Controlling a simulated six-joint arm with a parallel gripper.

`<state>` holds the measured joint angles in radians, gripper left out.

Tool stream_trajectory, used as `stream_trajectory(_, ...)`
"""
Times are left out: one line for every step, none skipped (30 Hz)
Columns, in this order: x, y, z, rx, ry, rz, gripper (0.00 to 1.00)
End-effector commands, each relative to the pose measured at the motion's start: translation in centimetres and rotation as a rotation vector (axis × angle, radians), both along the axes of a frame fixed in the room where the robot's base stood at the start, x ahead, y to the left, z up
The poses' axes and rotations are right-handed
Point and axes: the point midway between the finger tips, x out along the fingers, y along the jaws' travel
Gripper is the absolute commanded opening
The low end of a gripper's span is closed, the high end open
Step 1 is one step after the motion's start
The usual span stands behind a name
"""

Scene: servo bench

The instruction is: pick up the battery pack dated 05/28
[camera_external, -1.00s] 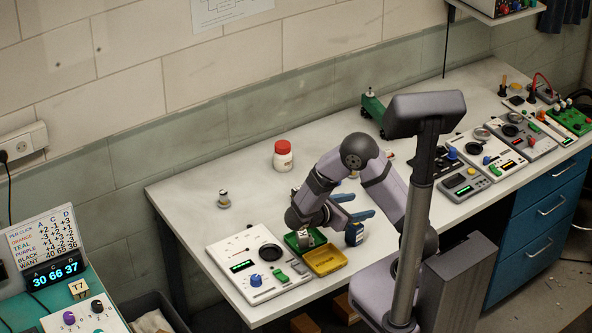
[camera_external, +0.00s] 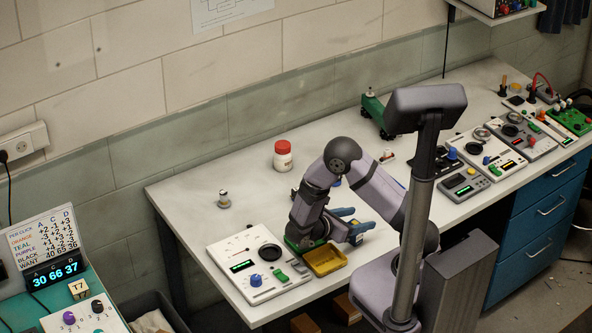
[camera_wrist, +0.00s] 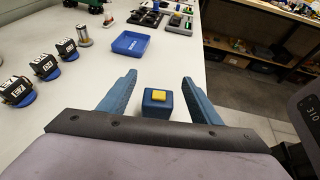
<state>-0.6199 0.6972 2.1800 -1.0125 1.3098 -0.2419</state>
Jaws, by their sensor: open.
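Several dark battery packs with white printed labels and blue bottoms stand in a row at the left of the wrist view, the nearest (camera_wrist: 17,92), a middle one (camera_wrist: 45,67) and a far one (camera_wrist: 66,48). Their dates are too small to read, so I cannot tell which is dated 05/28. My gripper (camera_wrist: 160,77) is open, its two blue fingers apart, and it also shows low over the bench (camera_external: 364,219). A blue block with a yellow top (camera_wrist: 151,107) shows between the fingers, near their bases; I cannot tell whether it touches them.
A yellow tray (camera_external: 326,267) and a white meter panel (camera_external: 250,290) are near the bench's front edge. A red-capped jar (camera_external: 283,161) stands farther back.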

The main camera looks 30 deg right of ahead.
Motion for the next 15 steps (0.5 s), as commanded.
stream_trajectory(0.0, 0.0, -0.1, 0.0, 0.001, 0.0, 0.58)
stream_trajectory(0.0, 0.0, -0.3, 0.0, 0.001, 0.0, 0.58)
stream_trajectory(0.0, 0.0, -0.5, -0.001, 0.002, 0.0, 0.58)
stream_trajectory(-0.1, 0.0, -0.7, -0.001, 0.003, 0.0, 0.58)
stream_trajectory(-0.1, 0.0, -1.0, -0.002, 0.003, 0.0, 0.58)
stream_trajectory(0.0, 0.0, -1.4, -0.002, 0.003, 0.0, 0.58)
stream_trajectory(-0.1, 0.0, -1.7, -0.003, 0.004, 0.0, 0.58)
stream_trajectory(-0.1, 0.0, -2.0, -0.002, 0.004, 0.0, 0.58)
stream_trajectory(-0.1, 0.0, -2.5, -0.003, 0.005, 0.0, 0.58)
stream_trajectory(-0.1, 0.0, -2.8, -0.002, 0.003, 0.0, 0.58)
stream_trajectory(-0.1, 0.0, -3.2, -0.003, 0.004, 0.001, 0.58)
stream_trajectory(0.0, -0.7, -3.2, -0.003, 0.003, -0.003, 0.58)
stream_trajectory(0.1, -1.1, -3.4, -0.002, 0.002, -0.005, 0.58)
stream_trajectory(0.2, -1.5, -3.5, -0.002, 0.002, -0.003, 0.58)
stream_trajectory(0.2, -1.9, -3.7, -0.002, 0.003, -0.003, 0.58)
